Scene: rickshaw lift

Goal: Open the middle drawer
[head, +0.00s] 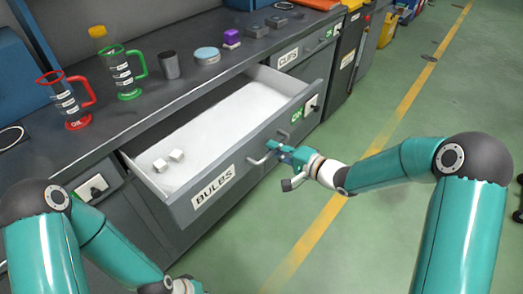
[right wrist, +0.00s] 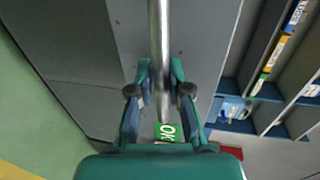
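The middle drawer (head: 236,188), labelled BULBS, stands pulled out from the grey bench, showing its pale interior. Two small white blocks (head: 168,160) lie inside near its left end. My right gripper (head: 279,150) is at the drawer's bar handle (head: 258,161), in front of the drawer face. In the right wrist view the metal handle (right wrist: 159,35) runs between the fingers of the right gripper (right wrist: 160,75), which look closed on it. My left gripper (head: 186,286) is low at the bottom edge, partly cut off, and its fingers are not clear.
The bench top holds a red-rimmed jug (head: 68,103), a green jug (head: 124,75), a grey cylinder (head: 169,65) and a blue round tin (head: 207,55). A drawer labelled CUPS (head: 300,55) is to the right. Green floor with a yellow line (head: 320,222) lies open in front.

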